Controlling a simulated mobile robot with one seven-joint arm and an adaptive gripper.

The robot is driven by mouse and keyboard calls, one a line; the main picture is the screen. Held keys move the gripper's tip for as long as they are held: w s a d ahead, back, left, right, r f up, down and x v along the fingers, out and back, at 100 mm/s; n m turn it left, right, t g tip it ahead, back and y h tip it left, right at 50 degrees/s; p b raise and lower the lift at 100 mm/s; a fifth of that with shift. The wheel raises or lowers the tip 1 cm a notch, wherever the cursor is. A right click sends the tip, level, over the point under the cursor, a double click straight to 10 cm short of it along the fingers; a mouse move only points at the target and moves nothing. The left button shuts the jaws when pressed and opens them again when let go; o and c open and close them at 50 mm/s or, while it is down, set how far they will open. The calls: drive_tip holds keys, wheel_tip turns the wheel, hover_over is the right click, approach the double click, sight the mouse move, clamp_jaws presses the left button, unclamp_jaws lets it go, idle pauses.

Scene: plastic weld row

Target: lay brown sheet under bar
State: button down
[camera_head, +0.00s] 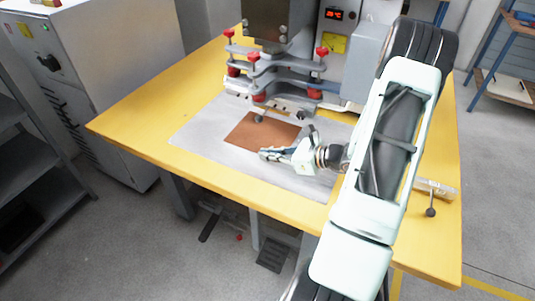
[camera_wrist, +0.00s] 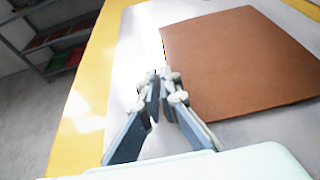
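The brown sheet (camera_head: 262,131) lies flat on the pale grey plate (camera_head: 200,127) of the yellow table. In the wrist view the sheet (camera_wrist: 240,65) fills the upper right, with its left edge beside my fingertips. The bar (camera_head: 285,104) appears to be the low part of the press above the sheet's far edge; the exact overlap cannot be told. My gripper (camera_head: 283,151) is low over the plate at the sheet's near right side. In the wrist view my gripper (camera_wrist: 161,80) shows fingers with a narrow gap between the tips and nothing seen held.
The press (camera_head: 277,68) with red knobs stands at the back of the table (camera_head: 130,117). A control box with a red display (camera_head: 335,15) is behind it. A grey cabinet (camera_head: 105,80) stands at the left. The plate left of the sheet is clear.

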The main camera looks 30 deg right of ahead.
idle(0.4)
drive_tip(key=c, duration=2.1)
unclamp_jaws()
drive_tip(key=shift+f, duration=0.1)
drive_tip(key=shift+r+p, duration=0.95)
drive_tip(key=shift+r, duration=0.7)
drive_tip(key=shift+s+a+r, duration=0.2)
drive_tip(key=shift+s+a, duration=0.6)
drive_tip(key=shift+a, duration=0.25)
drive_tip(key=shift+s+a+r, duration=0.15)
drive_tip(key=shift+s+a, duration=0.7)
drive_tip(key=shift+a, duration=0.25)
drive_tip(key=shift+s+a+r, duration=0.2)
drive_tip(key=shift+s+a, duration=0.6)
drive_tip(key=shift+a, duration=0.25)
